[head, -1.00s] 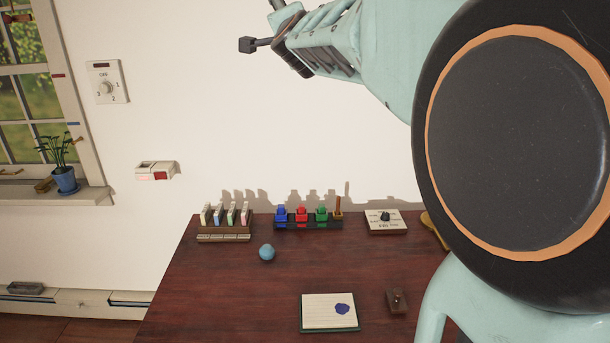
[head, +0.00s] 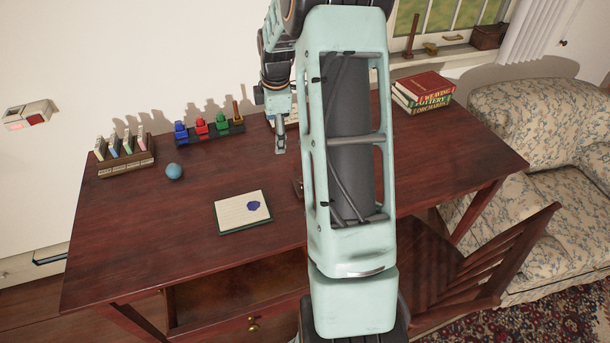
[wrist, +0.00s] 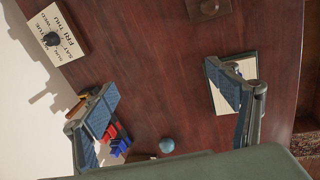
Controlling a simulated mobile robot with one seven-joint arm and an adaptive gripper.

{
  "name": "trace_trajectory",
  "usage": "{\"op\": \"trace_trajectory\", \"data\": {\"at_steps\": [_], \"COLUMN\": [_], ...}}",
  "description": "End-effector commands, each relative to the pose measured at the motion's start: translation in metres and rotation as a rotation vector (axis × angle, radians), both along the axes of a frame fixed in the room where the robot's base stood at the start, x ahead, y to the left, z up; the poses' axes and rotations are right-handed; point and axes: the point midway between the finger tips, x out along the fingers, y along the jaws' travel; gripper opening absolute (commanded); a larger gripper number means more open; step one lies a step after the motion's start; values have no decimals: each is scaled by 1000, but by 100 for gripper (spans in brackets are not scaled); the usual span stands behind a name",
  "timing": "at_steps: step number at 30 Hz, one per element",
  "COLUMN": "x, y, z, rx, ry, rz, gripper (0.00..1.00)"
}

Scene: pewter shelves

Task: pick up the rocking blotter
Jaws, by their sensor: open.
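The rocking blotter, a small brown block with a dark knob, shows at the top edge of the wrist view (wrist: 208,8). In the head view only a sliver of the blotter (head: 298,188) shows, the rest hidden behind my arm. It lies on the dark red desk (head: 170,230), right of the writing pad. My gripper (head: 280,140) hangs above the desk, pointing down, with nothing in it. In the wrist view my gripper's fingers (wrist: 165,95) are spread wide, and the blotter lies outside them.
The pad with a blue blot (head: 243,212) lies near the desk's front. A blue ball (head: 174,171), a rack of stamps (head: 126,153) and a coloured stamp set (head: 210,130) stand at left. Books (head: 422,92) lie at right. A chair (head: 475,265) stands before the desk.

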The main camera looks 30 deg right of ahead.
Motion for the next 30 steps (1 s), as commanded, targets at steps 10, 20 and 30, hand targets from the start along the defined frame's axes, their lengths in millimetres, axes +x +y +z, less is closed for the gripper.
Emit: {"op": "trace_trajectory", "data": {"at_steps": [10,20,30], "x": [-74,-76,-83], "y": [-32,-32,-26], "z": [-44,-91,-128], "rx": [13,13,13], "ry": [226,229,230], "rz": [340,347,347], "gripper": [80,80,80]}}
